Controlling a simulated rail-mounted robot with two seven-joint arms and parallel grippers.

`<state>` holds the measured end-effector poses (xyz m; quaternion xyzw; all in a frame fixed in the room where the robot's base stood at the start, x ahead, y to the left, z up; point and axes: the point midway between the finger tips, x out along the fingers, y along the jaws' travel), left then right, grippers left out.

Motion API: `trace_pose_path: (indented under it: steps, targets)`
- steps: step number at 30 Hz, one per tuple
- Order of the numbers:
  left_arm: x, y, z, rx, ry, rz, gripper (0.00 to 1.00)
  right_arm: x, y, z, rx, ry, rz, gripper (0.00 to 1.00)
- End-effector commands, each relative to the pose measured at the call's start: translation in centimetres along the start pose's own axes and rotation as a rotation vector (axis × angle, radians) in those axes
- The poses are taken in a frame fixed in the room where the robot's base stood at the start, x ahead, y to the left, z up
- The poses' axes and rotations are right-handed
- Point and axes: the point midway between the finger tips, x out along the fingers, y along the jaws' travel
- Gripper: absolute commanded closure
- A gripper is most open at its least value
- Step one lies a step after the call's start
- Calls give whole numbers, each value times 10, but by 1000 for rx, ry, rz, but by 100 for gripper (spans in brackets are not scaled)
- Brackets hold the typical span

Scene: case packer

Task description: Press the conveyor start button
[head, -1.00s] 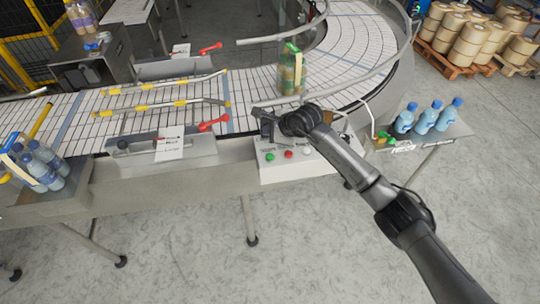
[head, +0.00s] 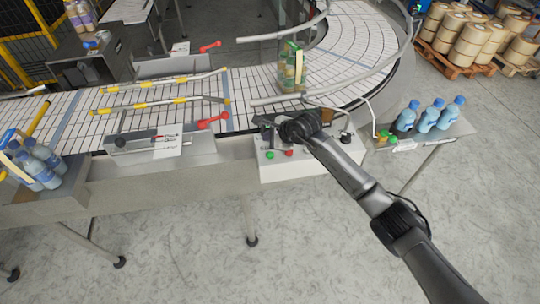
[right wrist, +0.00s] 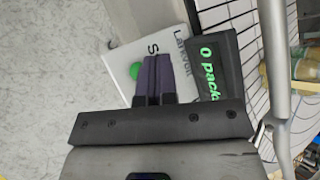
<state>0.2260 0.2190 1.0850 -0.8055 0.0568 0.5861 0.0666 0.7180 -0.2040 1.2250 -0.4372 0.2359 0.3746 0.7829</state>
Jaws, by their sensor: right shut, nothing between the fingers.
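The control panel (head: 300,169) is a pale box on the conveyor's front side. Its green button (head: 269,155) and red button (head: 289,153) show in the head view. My right gripper (head: 266,128) is just above and behind the green button, partly covering the panel. In the right wrist view, the shut, empty fingers (right wrist: 153,62) point at the white panel face (right wrist: 128,50). The green button (right wrist: 134,71) shows just left of the fingertips; I cannot tell if they touch it. The fingers hide part of the panel's lettering. My left gripper is out of view.
A dark display (right wrist: 213,68) with green "0 pack" lettering lies beside the panel. A bottle pack (head: 291,70) stands on the conveyor (head: 250,88) behind my gripper. Blue bottles (head: 428,120) stand on a side table at right. Guide rails (head: 165,103) run along the belt.

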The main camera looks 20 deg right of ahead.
Motion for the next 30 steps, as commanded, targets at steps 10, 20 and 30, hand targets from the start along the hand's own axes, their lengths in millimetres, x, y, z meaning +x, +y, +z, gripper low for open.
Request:
trace_pose_path:
  steps: [10,20,30]
  targets:
    - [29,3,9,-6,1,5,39,31,22,-22,1,0,0,100]
    - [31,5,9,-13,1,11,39,33,24,-24,1,0,0,100]
    - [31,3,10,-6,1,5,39,33,24,-24,1,0,0,100]
